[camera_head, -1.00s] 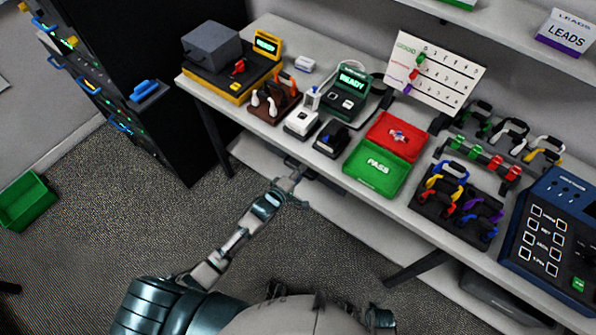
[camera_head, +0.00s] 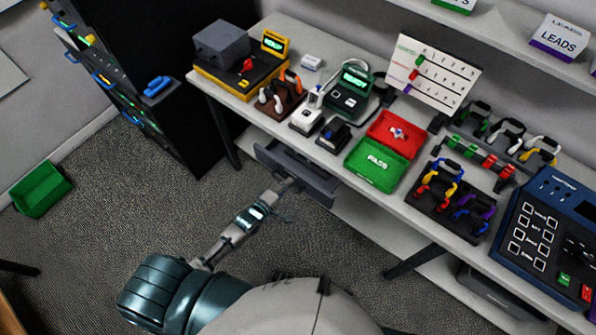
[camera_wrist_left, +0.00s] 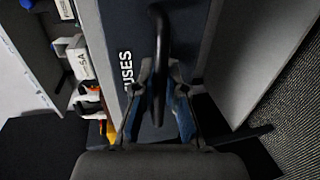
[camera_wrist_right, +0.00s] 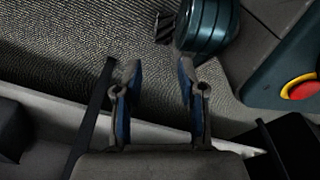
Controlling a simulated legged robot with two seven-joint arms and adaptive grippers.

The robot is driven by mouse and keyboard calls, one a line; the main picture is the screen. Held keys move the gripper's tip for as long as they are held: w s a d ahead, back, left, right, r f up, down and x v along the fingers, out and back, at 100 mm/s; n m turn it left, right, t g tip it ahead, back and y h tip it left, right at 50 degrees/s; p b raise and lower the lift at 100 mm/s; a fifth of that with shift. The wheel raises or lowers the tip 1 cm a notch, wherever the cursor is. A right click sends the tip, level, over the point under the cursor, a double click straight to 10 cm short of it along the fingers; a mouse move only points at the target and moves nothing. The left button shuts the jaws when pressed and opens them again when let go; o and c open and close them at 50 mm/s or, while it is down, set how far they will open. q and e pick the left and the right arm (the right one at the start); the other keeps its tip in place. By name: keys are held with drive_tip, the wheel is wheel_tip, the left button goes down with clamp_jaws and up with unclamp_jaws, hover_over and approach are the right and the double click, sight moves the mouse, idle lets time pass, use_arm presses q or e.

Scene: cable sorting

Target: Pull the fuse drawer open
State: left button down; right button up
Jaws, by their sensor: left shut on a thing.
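The fuse drawer (camera_head: 318,188) is dark grey and sits under the bench top. It stands part way out, and its open top shows. In the left wrist view its front (camera_wrist_left: 200,40) bears lettering that reads "USES", the first letter hidden or cut off. My left gripper (camera_head: 288,185) is at the drawer front. In the left wrist view my left gripper (camera_wrist_left: 160,88) is shut on the black drawer handle (camera_wrist_left: 163,40). My right gripper (camera_wrist_right: 157,75) is open and empty in the right wrist view, over the floor. I cannot make it out in the head view.
The bench top (camera_head: 395,210) carries trays, testers and cable racks. A green bin (camera_head: 42,188) stands on the floor at left. The carpet (camera_head: 130,215) before the drawer is clear.

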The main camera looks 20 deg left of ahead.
use_arm(q)
drive_tip(key=f+p+v, duration=0.2)
drive_tip(key=p+v, duration=0.1)
drive_tip(key=v, duration=0.7)
drive_tip(key=shift+a, duration=0.3)
use_arm(e)
drive_tip(key=s+d+f, duration=0.1)
drive_tip(key=s+d, duration=0.1)
drive_tip(key=s, duration=0.7)
use_arm(q)
drive_tip(key=shift+s, duration=0.1)
use_arm(e)
drive_tip(key=shift+f, duration=0.1)
use_arm(q)
drive_tip(key=c, duration=1.2)
unclamp_jaws()
drive_tip(key=shift+a+f, duration=0.1)
use_arm(e)
drive_tip(key=shift+w+a+g, duration=0.1)
drive_tip(key=shift+a+g, duration=0.1)
drive_tip(key=shift+g, duration=0.1)
use_arm(q)
drive_tip(key=v, duration=1.2)
